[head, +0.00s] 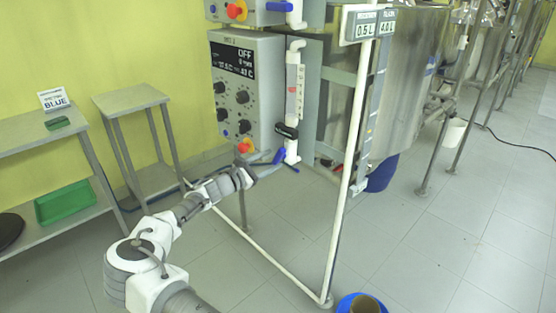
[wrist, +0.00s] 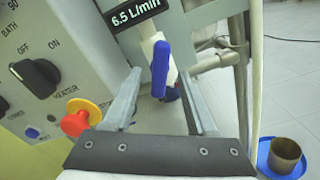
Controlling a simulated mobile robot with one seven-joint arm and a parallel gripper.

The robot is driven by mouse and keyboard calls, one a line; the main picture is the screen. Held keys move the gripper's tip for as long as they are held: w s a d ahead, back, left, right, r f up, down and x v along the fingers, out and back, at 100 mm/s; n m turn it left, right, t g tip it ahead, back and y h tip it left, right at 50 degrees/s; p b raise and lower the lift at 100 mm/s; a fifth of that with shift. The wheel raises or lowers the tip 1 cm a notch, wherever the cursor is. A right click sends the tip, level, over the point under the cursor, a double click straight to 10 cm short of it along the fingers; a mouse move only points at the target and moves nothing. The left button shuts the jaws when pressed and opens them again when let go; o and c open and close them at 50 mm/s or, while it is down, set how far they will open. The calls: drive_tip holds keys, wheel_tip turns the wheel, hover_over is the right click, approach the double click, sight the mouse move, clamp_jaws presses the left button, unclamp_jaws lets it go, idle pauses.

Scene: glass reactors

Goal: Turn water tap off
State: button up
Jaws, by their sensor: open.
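The water tap has a blue lever handle (wrist: 159,70) on a white pipe, below a black display reading 6.5 L/min (wrist: 137,12). In the head view the blue handle (head: 280,156) shows small at the bottom of the white flow tube (head: 294,85), beside my gripper (head: 274,160). In the wrist view my gripper (wrist: 159,76) is open, with one finger on each side of the handle as seen by the camera. The handle hangs roughly upright there. I cannot tell whether the fingers touch it or how deep it lies between them.
The control box (head: 246,85) with black knobs stands close at left. Its red knob on a yellow base (wrist: 81,118) is near the left finger. A white pipe frame (head: 352,150) stands to the right.

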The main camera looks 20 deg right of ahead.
sight(276, 157)
drive_tip(key=shift+x, duration=1.85)
clamp_jaws()
